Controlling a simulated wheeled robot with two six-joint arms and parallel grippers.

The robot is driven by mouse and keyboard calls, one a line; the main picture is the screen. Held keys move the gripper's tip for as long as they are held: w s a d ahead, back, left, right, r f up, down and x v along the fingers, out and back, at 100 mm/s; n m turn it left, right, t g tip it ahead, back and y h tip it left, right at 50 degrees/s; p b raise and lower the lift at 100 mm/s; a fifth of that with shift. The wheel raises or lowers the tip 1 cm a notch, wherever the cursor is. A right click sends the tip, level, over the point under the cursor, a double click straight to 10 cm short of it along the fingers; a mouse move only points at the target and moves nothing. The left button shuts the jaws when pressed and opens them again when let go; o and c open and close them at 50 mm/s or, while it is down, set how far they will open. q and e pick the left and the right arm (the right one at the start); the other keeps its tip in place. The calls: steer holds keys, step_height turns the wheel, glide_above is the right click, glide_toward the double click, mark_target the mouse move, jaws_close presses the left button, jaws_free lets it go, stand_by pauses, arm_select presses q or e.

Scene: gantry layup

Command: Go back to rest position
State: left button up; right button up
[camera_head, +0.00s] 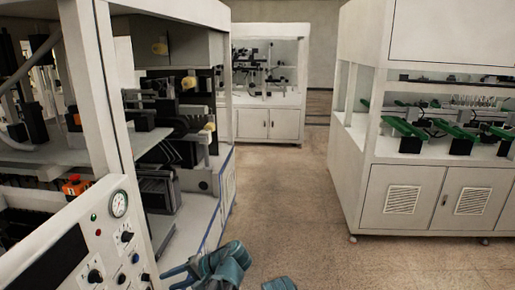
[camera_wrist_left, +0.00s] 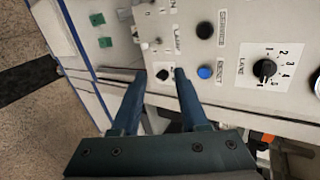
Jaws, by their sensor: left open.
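My left gripper (camera_head: 168,279) shows at the bottom of the head view, left of centre, its blue fingers pointing left toward a machine's control panel (camera_head: 45,250). In the left wrist view the two fingers (camera_wrist_left: 160,78) are spread apart with nothing held between them. A small blue part (camera_head: 280,285) of my own body shows at the bottom edge of the head view. It may belong to the right arm; no right fingers are visible.
A white cabinet (camera_head: 400,200) with green parts stands at right, another (camera_head: 268,125) at the back. The floor (camera_head: 285,195) between them is clear.

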arm_select(q)
steer(key=s+d+f+h, duration=0.1)
steer(key=s+f+h, duration=0.25)
steer(key=f, duration=0.25)
steer(key=s+d+f+m+h+b, duration=0.1)
steer(key=s+d+f+h, duration=0.2)
steer(key=d, duration=0.6)
steer(key=s+d+f+m+h+b, duration=0.1)
steer(key=s+d+f+h, duration=0.3)
steer(key=d, duration=0.5)
steer(key=shift+s+d+g, duration=0.35)
steer(key=shift+s+g, duration=0.05)
steer(key=shift+s, duration=0.5)
steer(key=shift+s, duration=0.1)
